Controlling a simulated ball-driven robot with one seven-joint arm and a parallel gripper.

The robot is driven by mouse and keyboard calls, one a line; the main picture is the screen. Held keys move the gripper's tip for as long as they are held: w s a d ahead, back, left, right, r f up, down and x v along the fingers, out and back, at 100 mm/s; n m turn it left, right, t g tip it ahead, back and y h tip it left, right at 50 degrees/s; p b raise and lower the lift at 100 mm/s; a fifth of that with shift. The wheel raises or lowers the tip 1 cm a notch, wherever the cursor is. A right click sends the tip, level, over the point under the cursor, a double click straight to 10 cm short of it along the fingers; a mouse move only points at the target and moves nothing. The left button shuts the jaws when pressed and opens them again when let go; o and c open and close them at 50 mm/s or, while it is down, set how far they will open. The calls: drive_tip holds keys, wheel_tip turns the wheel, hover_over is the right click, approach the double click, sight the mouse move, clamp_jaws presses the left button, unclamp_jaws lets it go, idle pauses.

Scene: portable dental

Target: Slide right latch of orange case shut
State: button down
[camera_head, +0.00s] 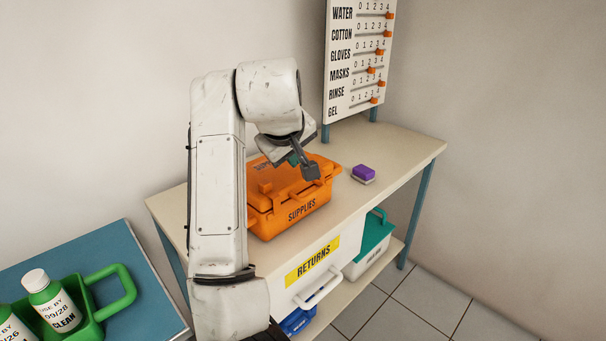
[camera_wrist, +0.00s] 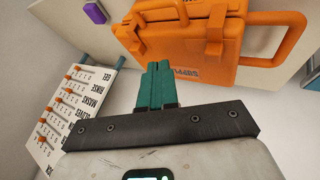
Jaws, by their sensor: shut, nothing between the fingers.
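The orange case (camera_head: 272,222) stands on the bench with its lid down and its SUPPLIES label facing front. It fills the top right of the wrist view (camera_wrist: 175,53). An orange block-like latch (camera_head: 265,187) is on its left side. In the wrist view an orange latch (camera_wrist: 133,36) nearer the purple sponge looks like the right one; the other latch (camera_wrist: 214,38) is farther right. In the head view my gripper hides the right latch area. My gripper (camera_head: 293,160) is above the lid, its teal fingers (camera_wrist: 156,68) shut and empty. I cannot tell whether they touch the case.
A purple sponge (camera_head: 364,172) lies right of the case on the bench (camera_head: 400,150). The slider board (camera_head: 358,60) stands behind. A RETURNS drawer (camera_head: 318,268) is below, with a teal-lidded box (camera_head: 375,243) on the shelf. A green bottle carrier (camera_head: 108,290) is at lower left.

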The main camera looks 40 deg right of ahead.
sight(299, 177)
drive_tip(key=shift+w+a+r+b, duration=0.2)
drive_tip(key=shift+a+r+b, duration=0.1)
drive_tip(key=shift+r, duration=0.2)
drive_tip(key=shift+w+a+r+b, duration=0.2)
drive_tip(key=shift+a+r+b, duration=0.1)
drive_tip(key=shift+r, duration=0.2)
drive_tip(key=b+x, duration=0.1)
drive_tip(key=x, duration=0.9)
drive_tip(key=shift+a+f, duration=0.1)
drive_tip(key=shift+f, duration=0.1)
drive_tip(key=shift+w+d+r+b, duration=0.15)
drive_tip(key=shift+d+b, duration=0.15)
drive_tip(key=shift+d, duration=1.7)
